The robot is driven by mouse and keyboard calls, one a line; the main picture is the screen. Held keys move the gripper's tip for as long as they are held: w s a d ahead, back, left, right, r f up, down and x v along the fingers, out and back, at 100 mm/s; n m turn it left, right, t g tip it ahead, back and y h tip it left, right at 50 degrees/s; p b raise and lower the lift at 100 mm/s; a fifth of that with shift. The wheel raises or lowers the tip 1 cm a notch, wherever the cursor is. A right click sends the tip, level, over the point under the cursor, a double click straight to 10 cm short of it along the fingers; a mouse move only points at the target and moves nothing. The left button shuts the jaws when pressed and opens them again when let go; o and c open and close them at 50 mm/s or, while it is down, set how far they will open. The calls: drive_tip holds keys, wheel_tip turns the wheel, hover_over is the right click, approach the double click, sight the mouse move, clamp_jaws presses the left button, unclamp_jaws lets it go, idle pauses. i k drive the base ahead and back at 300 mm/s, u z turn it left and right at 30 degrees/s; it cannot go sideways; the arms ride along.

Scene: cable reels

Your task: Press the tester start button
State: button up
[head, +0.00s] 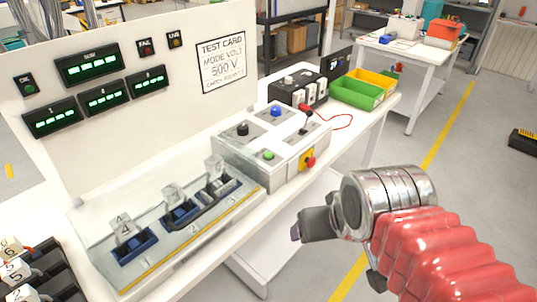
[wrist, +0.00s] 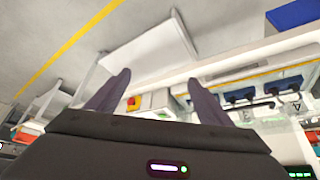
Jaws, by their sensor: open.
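The tester box (head: 237,163) is a light grey console on the white bench. No start label is readable. A red emergency stop (head: 309,161) on a yellow plate is on its right front side. My gripper (head: 297,230) is open and empty, in front of the bench and apart from the box. In the wrist view the tester box (wrist: 158,101) and the red stop (wrist: 133,103) appear between the spread fingers.
A clear-covered fixture (head: 165,225) with blue sockets lies left of the box. A back panel (head: 130,90) carries green displays and a test card (head: 222,58). Behind the box are a black meter (head: 298,88), a red cable and green (head: 355,93) and yellow bins. Floor before the bench is free.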

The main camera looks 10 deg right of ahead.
sight(267, 156)
drive_tip(key=u, duration=0.3)
drive_tip(key=i, duration=0.6)
drive_tip(key=u, duration=0.95)
